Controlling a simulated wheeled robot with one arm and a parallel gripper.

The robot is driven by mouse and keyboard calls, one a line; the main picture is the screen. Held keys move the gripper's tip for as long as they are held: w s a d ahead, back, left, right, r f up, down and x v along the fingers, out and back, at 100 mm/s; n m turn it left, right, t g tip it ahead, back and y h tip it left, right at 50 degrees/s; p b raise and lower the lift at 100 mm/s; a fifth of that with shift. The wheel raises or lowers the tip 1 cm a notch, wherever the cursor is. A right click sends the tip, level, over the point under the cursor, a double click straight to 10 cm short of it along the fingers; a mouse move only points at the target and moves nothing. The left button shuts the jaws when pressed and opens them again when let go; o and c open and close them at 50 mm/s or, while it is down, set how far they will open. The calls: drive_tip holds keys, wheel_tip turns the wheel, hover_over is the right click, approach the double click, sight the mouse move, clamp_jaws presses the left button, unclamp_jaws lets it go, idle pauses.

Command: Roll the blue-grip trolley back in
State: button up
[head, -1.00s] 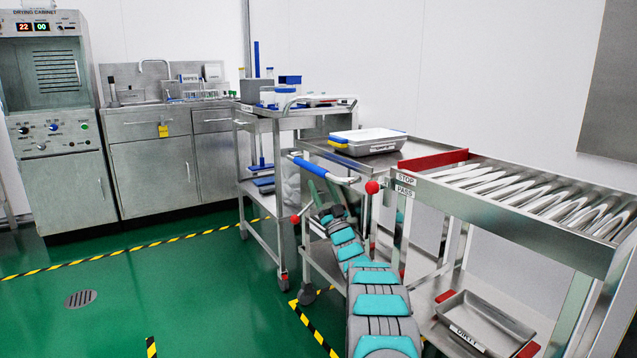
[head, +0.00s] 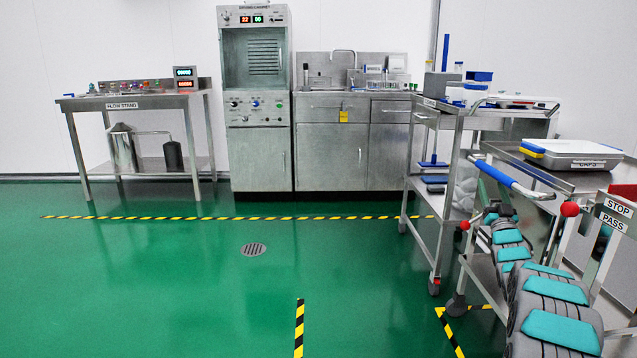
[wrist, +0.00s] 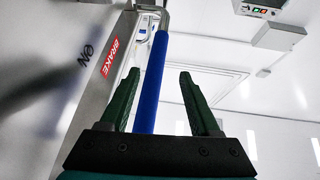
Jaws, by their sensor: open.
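In the wrist view the blue grip (wrist: 152,82) shows lengthwise between the two dark green fingers of my gripper (wrist: 158,95). The fingers are apart, with visible gaps on both sides of the grip. A red BRAKE label (wrist: 110,57) is on the metal to the left. In the head view my arm partly hides the trolley.
A lidded CAPS tray (head: 572,154) sits on the trolley top. Another steel cart (head: 440,115) stands close behind. Black-yellow floor tape (head: 299,328) marks the floor, with a corner (head: 450,330) by the trolley wheel. The green floor at the left is open around a drain (head: 254,249).

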drive_tip(key=s+a+f+g+y, duration=0.1)
drive_tip(key=s+a+f+g, duration=0.4)
drive_tip(key=s+a+g, duration=0.5)
drive_tip(key=s+a+f+g, duration=0.5)
drive_tip(key=s+a+g, duration=0.1)
drive_tip(key=s+a, duration=0.8)
drive_tip(key=s+a+f+n+g+y, duration=0.1)
drive_tip(key=s+a+f+g, duration=0.2)
drive_tip(key=s, duration=1)
drive_tip(key=s+a+f+g+y, duration=0.1)
drive_tip(key=s+a+g, duration=0.35)
drive_tip(key=s, duration=0.95)
drive_tip(key=s+a+f+n+g, duration=0.1)
drive_tip(key=s+a+f+g, duration=0.15)
drive_tip(key=s+a, duration=0.7)
drive_tip(key=s+d+r+p, duration=0.3)
drive_tip(key=s+r+p, duration=0.1)
drive_tip(key=s+p, duration=0.1)
drive_tip(key=shift+s+d+r, duration=0.3)
drive_tip(key=shift+s, duration=0.05)
drive_tip(key=shift+d, duration=0.1)
